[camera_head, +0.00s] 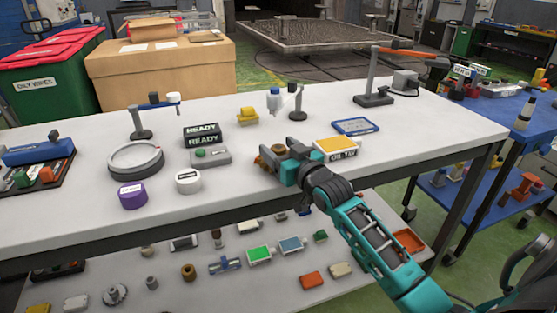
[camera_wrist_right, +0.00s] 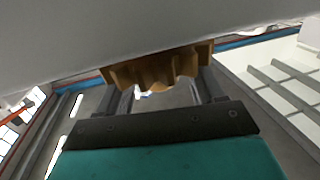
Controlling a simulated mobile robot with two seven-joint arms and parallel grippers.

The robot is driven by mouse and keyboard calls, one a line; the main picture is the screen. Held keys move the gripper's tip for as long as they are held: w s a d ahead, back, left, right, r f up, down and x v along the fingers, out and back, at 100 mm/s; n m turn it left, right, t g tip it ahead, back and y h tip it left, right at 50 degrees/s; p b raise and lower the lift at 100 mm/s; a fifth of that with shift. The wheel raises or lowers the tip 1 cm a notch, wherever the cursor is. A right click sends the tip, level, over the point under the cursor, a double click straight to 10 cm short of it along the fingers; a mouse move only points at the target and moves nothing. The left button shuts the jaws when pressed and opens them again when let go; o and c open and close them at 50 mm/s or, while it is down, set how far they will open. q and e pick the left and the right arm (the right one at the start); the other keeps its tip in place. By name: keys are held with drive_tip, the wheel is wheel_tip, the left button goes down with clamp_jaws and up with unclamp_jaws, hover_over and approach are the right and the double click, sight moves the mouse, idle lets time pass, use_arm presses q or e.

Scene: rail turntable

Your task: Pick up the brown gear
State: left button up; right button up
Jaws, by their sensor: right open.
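The brown gear (camera_head: 279,149) is on the white table, partly hidden by my right gripper (camera_head: 272,160). In the right wrist view the toothed edge of the gear (camera_wrist_right: 158,70) spans the space at the ends of the two dark fingers of the right gripper (camera_wrist_right: 165,88). The right gripper is open, with its fingers around or just at the gear; whether they touch it is not clear. My left gripper is not in view.
A yellow-topped box (camera_head: 335,149) stands close to the right of the gripper. A grey device with buttons (camera_head: 211,157) and a white round container (camera_head: 188,181) are to the left.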

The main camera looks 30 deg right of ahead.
drive_tip(key=shift+w, duration=0.4)
clamp_jaws()
drive_tip(key=shift+r, duration=0.1)
idle(0.4)
